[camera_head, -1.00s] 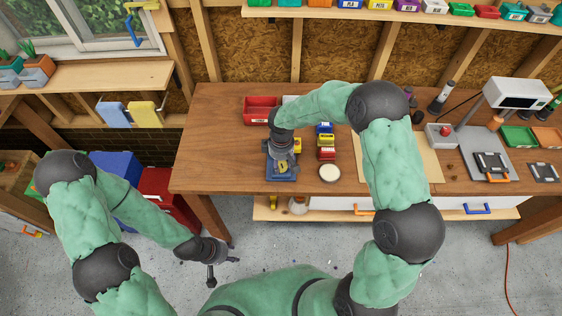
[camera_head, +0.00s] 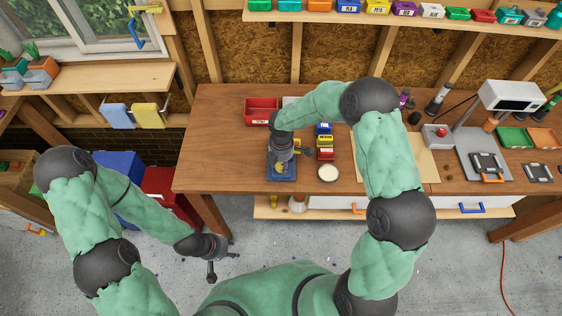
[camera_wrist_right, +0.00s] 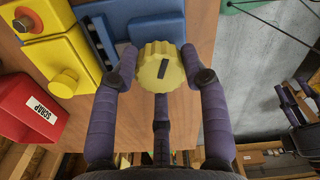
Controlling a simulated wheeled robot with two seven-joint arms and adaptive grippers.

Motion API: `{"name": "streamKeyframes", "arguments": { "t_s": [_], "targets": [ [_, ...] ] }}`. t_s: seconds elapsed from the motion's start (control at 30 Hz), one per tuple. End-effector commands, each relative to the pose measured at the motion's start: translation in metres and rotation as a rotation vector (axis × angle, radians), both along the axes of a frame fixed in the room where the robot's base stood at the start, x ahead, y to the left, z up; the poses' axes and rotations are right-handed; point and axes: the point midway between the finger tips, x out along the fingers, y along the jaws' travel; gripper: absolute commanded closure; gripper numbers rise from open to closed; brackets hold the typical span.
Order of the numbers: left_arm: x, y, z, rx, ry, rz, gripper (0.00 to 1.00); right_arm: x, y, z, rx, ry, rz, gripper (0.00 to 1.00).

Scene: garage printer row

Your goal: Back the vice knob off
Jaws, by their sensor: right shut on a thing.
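The blue vice (camera_head: 283,174) stands near the front edge of the wooden workbench, left of the middle. Its round, ribbed yellow knob (camera_wrist_right: 160,70) with a dark slot mark fills the middle of the right wrist view. My right gripper (camera_wrist_right: 162,66) is shut on the knob, with dark fingers on its left and right sides. In the head view, my right gripper (camera_head: 281,158) hides much of the vice from above. My left gripper (camera_head: 212,271) hangs empty over the floor in front of the bench; its finger opening is too small to tell.
Right of the vice are small blue, yellow and red boxes (camera_head: 325,141) and a round white-topped item (camera_head: 328,173). A red bin (camera_head: 259,111) stands behind. In the wrist view, a red SCRAP bin (camera_wrist_right: 30,108) and yellow block (camera_wrist_right: 66,62) are close on the left.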

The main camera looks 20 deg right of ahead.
Motion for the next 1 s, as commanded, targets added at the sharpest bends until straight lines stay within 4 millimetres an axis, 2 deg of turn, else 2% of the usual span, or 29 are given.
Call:
{"name": "streamKeyframes", "arguments": {
  "t_s": [0.2, 0.43, 1.0],
  "targets": [
    [0.0, 0.0, 0.009, 0.0, 0.0, 0.0, 0.6, -0.002, -0.002, -0.001, -0.003, 0.008, 0.158, 0.88],
    [0.0, 0.0, 0.013, 0.0, 0.0, 0.0, 0.6, -0.001, -0.002, -0.001, -0.003, 0.006, 0.266, 0.88],
    [0.0, 0.0, 0.015, 0.0, 0.0, 0.0, 0.6, 0.0, -0.002, -0.001, -0.002, 0.004, 0.318, 0.88]
  ]
}}
